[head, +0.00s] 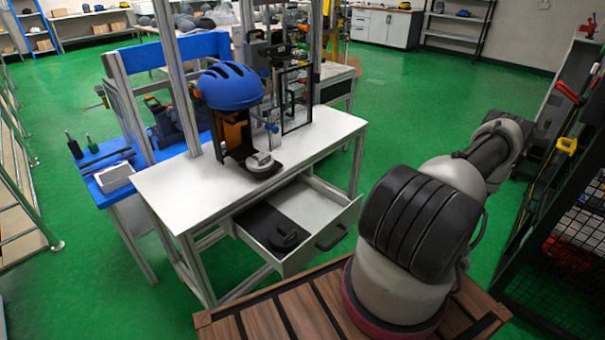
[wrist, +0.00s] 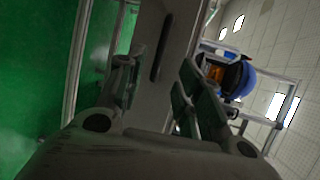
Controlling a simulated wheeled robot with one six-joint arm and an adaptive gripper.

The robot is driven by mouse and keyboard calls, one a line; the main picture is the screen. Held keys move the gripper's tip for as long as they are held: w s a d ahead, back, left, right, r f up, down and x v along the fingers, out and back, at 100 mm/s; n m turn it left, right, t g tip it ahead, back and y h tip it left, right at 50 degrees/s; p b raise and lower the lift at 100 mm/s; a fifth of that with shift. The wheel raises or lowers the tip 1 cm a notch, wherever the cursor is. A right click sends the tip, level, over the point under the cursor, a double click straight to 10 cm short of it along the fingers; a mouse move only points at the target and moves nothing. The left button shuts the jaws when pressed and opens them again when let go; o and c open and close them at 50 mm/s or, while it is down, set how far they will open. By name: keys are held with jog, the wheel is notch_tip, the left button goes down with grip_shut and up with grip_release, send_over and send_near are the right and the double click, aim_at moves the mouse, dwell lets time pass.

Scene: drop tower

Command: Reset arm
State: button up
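My arm rises from its base at the right of the head view and reaches up and to the right. My gripper does not show clearly there. In the wrist view my gripper (wrist: 156,92) has its two fingers spread apart with nothing held between them. A grey panel with a dark handle slot, seemingly the drawer front, shows beyond the fingers, apart from them as far as I can tell.
A blue helmet (head: 230,86) sits on the drop tower above the white table (head: 180,185). The helmet also shows in the wrist view (wrist: 243,82). A grey disc-shaped part (head: 262,163) lies below it. A dark rack (head: 560,190) stands at the right. Green floor (head: 400,95) is open behind.

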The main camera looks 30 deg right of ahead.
jog(key=w+a+r+n+g, duration=0.15)
jog(key=r+g, duration=0.25)
jog(key=r, duration=0.5)
jog(key=w+a+r+n+g+h, duration=0.1)
jog(key=w+r+n+g, duration=0.15)
jog(key=r, duration=0.75)
jog(key=w+a+r+n+g, duration=0.1)
jog(key=w+r+n+g, duration=0.15)
jog(key=r+g, duration=0.45)
jog(key=s+a+r+n+t+h, duration=0.1)
jog(key=s+a+r+t+h, duration=0.1)
jog(key=r, duration=0.6)
jog(key=s+a+r+n+t+h, duration=0.1)
jog(key=s+a+r+h, duration=0.3)
jog(key=r, duration=0.4)
jog(key=s+a+r+n+t+h, duration=0.2)
jog(key=s+a+r+t+h, duration=0.1)
jog(key=r, duration=0.6)
jog(key=shift+s+a+h, duration=0.35)
jog(key=shift+s+h, duration=0.05)
jog(key=shift+s, duration=0.45)
